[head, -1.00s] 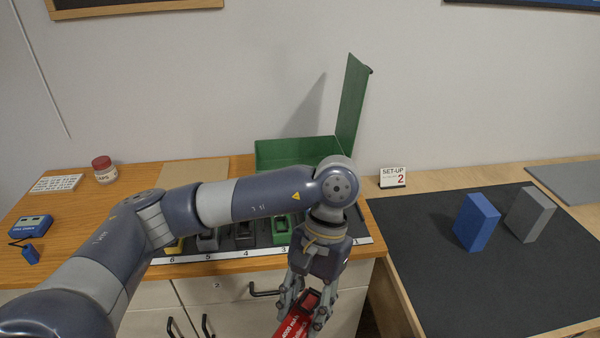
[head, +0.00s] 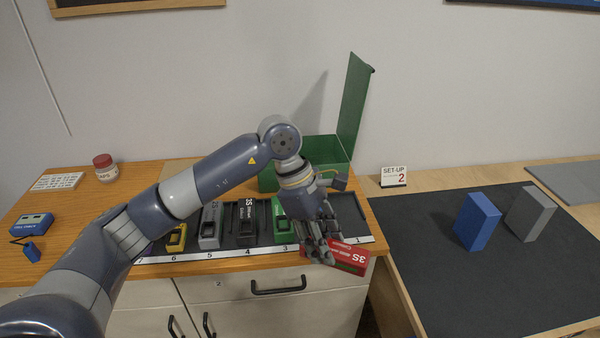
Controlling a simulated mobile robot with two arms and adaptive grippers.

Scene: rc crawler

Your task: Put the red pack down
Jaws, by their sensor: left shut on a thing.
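The red pack (head: 347,257), with white "3S" lettering, is held in my left gripper (head: 322,252). The gripper is shut on it, fingers pointing down. The pack lies roughly level in front of the numbered strip, at the front edge of the wooden counter near numbers 1 and 2. I cannot tell whether it touches anything below. The slot tray (head: 347,212) behind it shows an empty-looking bay at the right end. My right gripper is not in view.
Green (head: 280,222), black (head: 246,222), grey (head: 210,226) and yellow (head: 176,238) packs stand in the bays to the left. An open green box (head: 330,150) stands behind. Blue (head: 477,222) and grey (head: 530,214) blocks stand on the dark mat (head: 440,290).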

